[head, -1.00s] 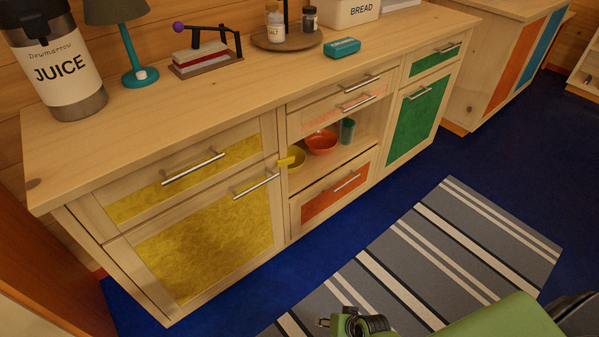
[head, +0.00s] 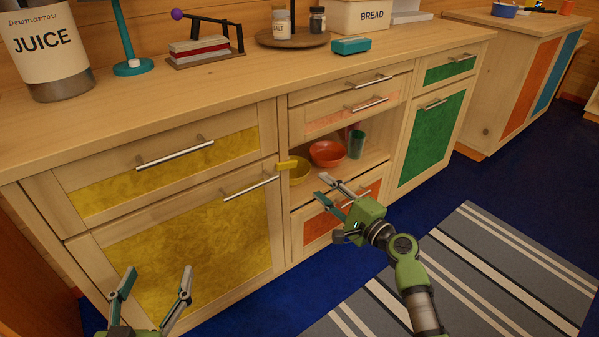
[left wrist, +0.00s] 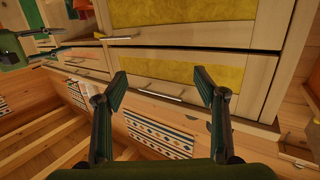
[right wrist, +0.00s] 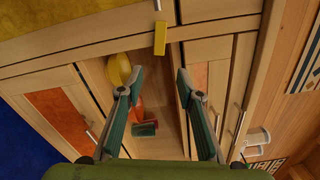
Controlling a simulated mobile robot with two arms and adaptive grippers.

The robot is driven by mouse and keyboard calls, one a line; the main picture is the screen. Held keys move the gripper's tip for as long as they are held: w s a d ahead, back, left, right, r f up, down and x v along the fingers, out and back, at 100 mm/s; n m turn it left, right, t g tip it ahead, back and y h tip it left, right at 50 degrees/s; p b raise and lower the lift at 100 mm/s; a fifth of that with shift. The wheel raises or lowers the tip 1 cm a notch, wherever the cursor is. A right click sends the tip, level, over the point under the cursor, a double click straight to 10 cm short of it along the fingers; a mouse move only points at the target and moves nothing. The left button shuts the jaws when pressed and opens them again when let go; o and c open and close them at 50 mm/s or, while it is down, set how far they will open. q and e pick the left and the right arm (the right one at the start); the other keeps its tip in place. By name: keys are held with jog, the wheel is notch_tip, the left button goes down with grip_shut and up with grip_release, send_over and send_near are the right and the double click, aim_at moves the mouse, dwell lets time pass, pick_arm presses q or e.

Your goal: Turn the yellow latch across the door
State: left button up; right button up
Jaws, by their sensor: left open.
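The yellow latch (head: 287,165) is a small bar at the upper right corner of the yellow-panelled door (head: 190,250). It lies roughly level and points towards the open shelf. It also shows near the top of the right wrist view (right wrist: 160,38). The door looks shut. My right gripper (head: 322,187) is open and empty, in front of the shelf, below and to the right of the latch and apart from it. My left gripper (head: 158,273) is open and empty, low in front of the yellow door.
The door's bar handle (head: 250,187) sticks out left of the latch. A yellow bowl (head: 299,172), a red-orange bowl (head: 327,153) and a green cup (head: 356,144) stand in the open shelf. An orange drawer (head: 315,226) is below. The striped rug (head: 480,270) is clear.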

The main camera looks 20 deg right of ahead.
jog(key=b, duration=0.1)
send_near(294, 165)
jog(key=w, duration=0.2)
jog(key=x, duration=0.2)
jog(key=b+x, duration=0.1)
jog(key=x, duration=0.2)
jog(key=shift+w+a+f, duration=0.1)
jog(key=shift+a, duration=0.2)
pick_arm(q)
notch_tip(294, 165, up, 13)
jog(key=s+d+t+h, duration=0.1)
jog(key=s+t+h, duration=0.1)
jog(key=t, duration=0.4)
jog(key=shift+f+t, duration=0.2)
jog(key=shift+t, duration=0.1)
pick_arm(e)
jog(key=shift+w+a, duration=0.15)
jog(key=shift+w, duration=0.25)
pick_arm(q)
jog(key=shift+d, duration=0.1)
pick_arm(e)
grip_shut()
